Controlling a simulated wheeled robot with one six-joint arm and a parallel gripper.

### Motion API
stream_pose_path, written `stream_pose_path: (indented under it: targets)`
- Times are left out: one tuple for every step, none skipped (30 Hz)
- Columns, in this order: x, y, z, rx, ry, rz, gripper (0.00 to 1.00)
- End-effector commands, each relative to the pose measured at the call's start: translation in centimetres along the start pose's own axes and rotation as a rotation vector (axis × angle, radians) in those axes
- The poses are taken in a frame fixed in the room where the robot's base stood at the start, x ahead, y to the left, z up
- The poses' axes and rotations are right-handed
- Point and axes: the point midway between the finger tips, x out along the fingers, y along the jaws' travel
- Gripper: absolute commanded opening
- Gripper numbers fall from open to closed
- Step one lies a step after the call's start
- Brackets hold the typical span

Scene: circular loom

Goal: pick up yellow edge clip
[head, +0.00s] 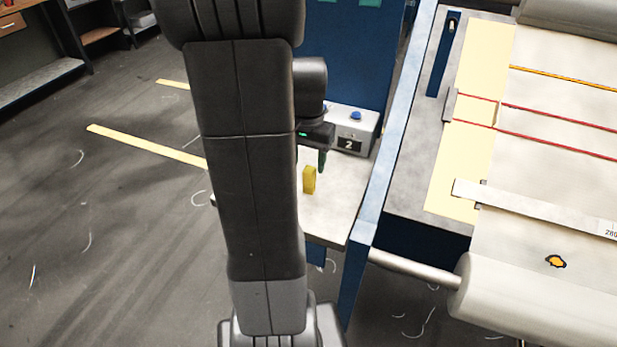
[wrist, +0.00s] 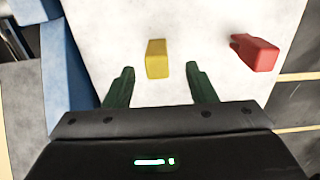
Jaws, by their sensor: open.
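The yellow edge clip (head: 309,180) stands on a small light shelf (head: 336,217) beside the loom in the head view. In the wrist view the yellow clip (wrist: 157,58) is ahead of my gripper (wrist: 161,80), roughly centred between the fingers and slightly beyond the tips. My gripper is open and empty, with its two green fingers apart. In the head view my gripper (head: 324,160) is just above and behind the clip, partly hidden by my arm. I cannot tell the exact height of the fingers above the shelf.
A red clip (wrist: 255,52) lies on the shelf to the right of the yellow one in the wrist view. A grey box marked 2 with a blue button (head: 355,128) stands at the shelf's back. A blue frame wall (head: 380,190) borders the shelf on the right.

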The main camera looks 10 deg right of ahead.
Motion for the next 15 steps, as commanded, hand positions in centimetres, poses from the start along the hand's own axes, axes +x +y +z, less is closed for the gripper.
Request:
stream_pose_path:
  targets:
    - [0.7,0.1,0.0,0.001,-0.005,0.002,0.51]
    - [1.1,0.2,-0.1,0.001,-0.005,0.002,0.51]
    - [1.7,0.2,-0.1,0.001,-0.006,0.003,0.51]
    - [2.1,0.3,-0.2,0.001,-0.005,0.002,0.51]
    - [2.6,0.2,-0.2,0.0,-0.005,0.002,0.51]
    - [3.1,0.2,-0.2,0.0,-0.004,0.002,0.51]
    - [3.5,0.2,-0.2,0.0,-0.004,0.002,0.51]
    - [3.7,0.2,-0.2,0.0,-0.004,0.002,0.51]
    - [4.0,0.2,-0.2,0.0,-0.002,0.001,0.51]
    - [4.1,0.2,-0.2,0.0,-0.002,0.001,0.51]
    - [4.2,0.2,-0.2,0.0,-0.001,0.001,0.51]
    - [4.2,0.2,-0.2,0.0,-0.001,0.0,0.51]
    - [4.3,0.2,-0.2,0.0,-0.001,0.0,0.51]
    - [4.3,0.2,-0.2,0.0,-0.001,0.0,0.51]
    - [4.2,0.2,-0.2,0.0,-0.001,0.0,0.51]
